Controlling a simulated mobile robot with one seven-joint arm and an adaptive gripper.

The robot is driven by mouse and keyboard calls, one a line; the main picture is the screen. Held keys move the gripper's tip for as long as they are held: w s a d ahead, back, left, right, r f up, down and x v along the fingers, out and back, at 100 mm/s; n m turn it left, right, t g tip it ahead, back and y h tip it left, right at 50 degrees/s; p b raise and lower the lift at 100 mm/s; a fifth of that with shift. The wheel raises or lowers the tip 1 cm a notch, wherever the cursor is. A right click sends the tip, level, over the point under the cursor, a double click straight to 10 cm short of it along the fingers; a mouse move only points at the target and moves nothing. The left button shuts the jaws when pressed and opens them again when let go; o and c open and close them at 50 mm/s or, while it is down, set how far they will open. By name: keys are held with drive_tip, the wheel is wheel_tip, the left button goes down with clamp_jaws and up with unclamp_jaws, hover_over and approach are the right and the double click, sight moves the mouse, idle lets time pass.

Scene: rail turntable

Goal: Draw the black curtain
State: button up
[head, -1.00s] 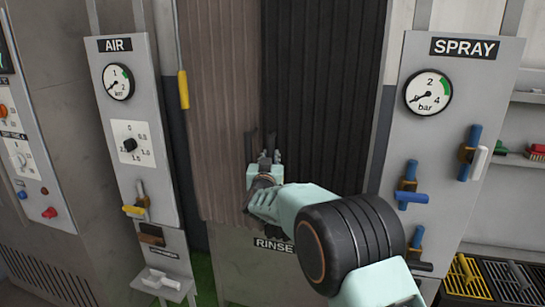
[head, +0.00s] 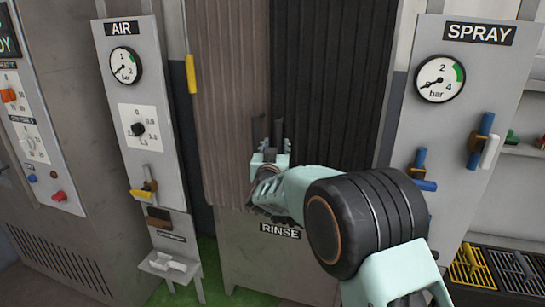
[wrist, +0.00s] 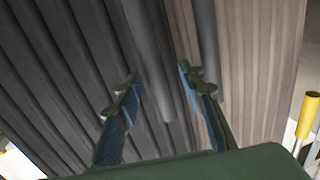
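The black curtain (head: 325,80) hangs in tall folds right of a taupe curtain (head: 230,90) in the head view. In the wrist view the black curtain (wrist: 70,70) is on the left and the taupe curtain (wrist: 260,70) on the right. My gripper (head: 268,143) is in front of the line where they meet. In the wrist view its fingers (wrist: 160,95) are spread apart. A dark grey rod (wrist: 150,50) ends between them, with no clear contact. A second grey rod (wrist: 204,30) runs behind the right fingertip. My forearm hides the black curtain's lower part.
The AIR panel (head: 150,90) stands to the left, and the SPRAY panel (head: 450,130) with blue handles (head: 482,138) stands close on the right. A grey RINSE front (head: 245,250) is below the curtains. A yellow handle (head: 192,74) hangs left of the taupe curtain.

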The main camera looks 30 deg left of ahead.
drive_tip(key=v, duration=0.8)
drive_tip(key=shift+s, duration=0.4)
drive_tip(key=shift+d+r, duration=0.1)
drive_tip(key=shift+d, duration=0.05)
